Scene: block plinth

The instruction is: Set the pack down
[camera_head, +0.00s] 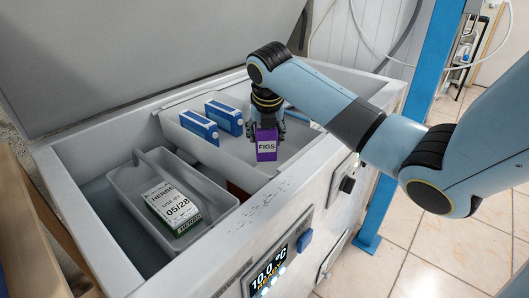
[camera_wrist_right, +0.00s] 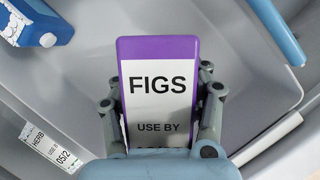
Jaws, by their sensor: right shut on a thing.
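A purple and white pack marked FIGS (camera_head: 267,152) hangs upright in my right gripper (camera_head: 266,131), over the front part of a pale inner tray (camera_head: 172,122) in the open chest. In the right wrist view the FIGS pack (camera_wrist_right: 157,85) sits between the two fingers of the right gripper (camera_wrist_right: 160,100), which are shut on its sides. The pack's lower print is hidden by the wrist. I cannot tell from these views whether its base touches anything. My left gripper is not in view.
Two blue packs (camera_head: 199,126) (camera_head: 223,117) stand in the tray's back left. A grey handled basket (camera_head: 127,182) at left holds a HERBS pack (camera_head: 173,203) with a green-edged one beneath. A light blue bar (camera_wrist_right: 278,32) lies to the gripper's right. Chest walls and raised lid (camera_head: 150,45) surround this.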

